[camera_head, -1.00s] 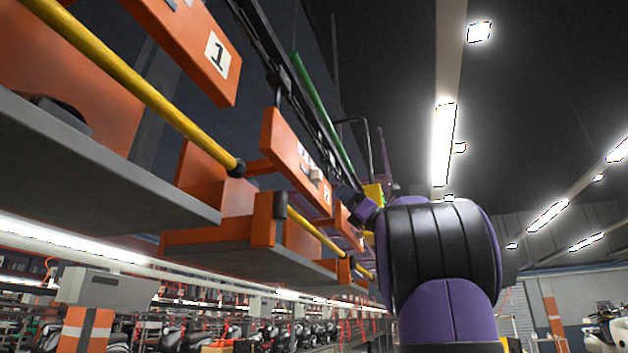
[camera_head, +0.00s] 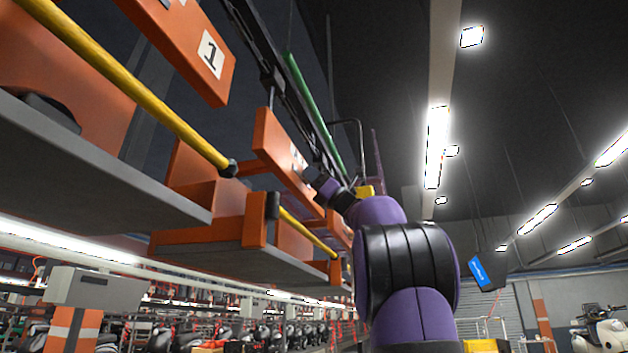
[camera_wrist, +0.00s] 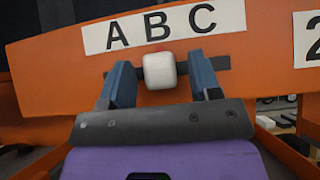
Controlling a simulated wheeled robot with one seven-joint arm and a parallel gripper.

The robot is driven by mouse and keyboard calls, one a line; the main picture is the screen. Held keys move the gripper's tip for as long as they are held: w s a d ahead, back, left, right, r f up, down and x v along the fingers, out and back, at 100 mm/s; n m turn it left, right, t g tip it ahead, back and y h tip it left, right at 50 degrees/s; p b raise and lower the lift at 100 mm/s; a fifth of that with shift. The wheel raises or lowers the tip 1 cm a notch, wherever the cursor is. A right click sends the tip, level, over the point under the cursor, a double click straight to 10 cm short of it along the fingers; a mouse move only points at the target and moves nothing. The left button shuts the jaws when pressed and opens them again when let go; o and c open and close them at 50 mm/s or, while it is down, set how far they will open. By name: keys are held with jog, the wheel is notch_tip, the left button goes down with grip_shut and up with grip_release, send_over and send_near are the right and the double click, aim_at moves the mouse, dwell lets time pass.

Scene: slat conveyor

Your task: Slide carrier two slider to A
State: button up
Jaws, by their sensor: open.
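The slider of carrier two is a white rounded knob (camera_wrist: 159,70) in a dark horizontal slot (camera_wrist: 218,63) on the orange front panel (camera_wrist: 50,65). Above it is a white label with A, B and C (camera_wrist: 163,25); the knob sits below the B. My gripper (camera_wrist: 159,66) is open, with one blue-grey finger on each side of the knob and a gap at both sides. In the head view my gripper (camera_head: 314,180) is at the panel of carrier two (camera_head: 282,150) and hides the knob.
Part of the number 2 (camera_wrist: 314,38) shows at the panel's right edge. Carrier one's panel (camera_head: 190,50) hangs nearer, at upper left. Yellow bars (camera_head: 125,85) and grey trays (camera_head: 90,165) run along the carriers. The space right of my arm is open.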

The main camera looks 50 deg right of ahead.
aim_at(295, 161)
grip_shut()
jog(key=a, duration=0.1)
jog(key=s+a, duration=0.1)
jog(key=a, duration=0.1)
jog(key=s+a, duration=0.1)
jog(key=shift+a, duration=0.4)
grip_release()
jog(key=shift+a, duration=0.2)
jog(key=v, duration=1.1)
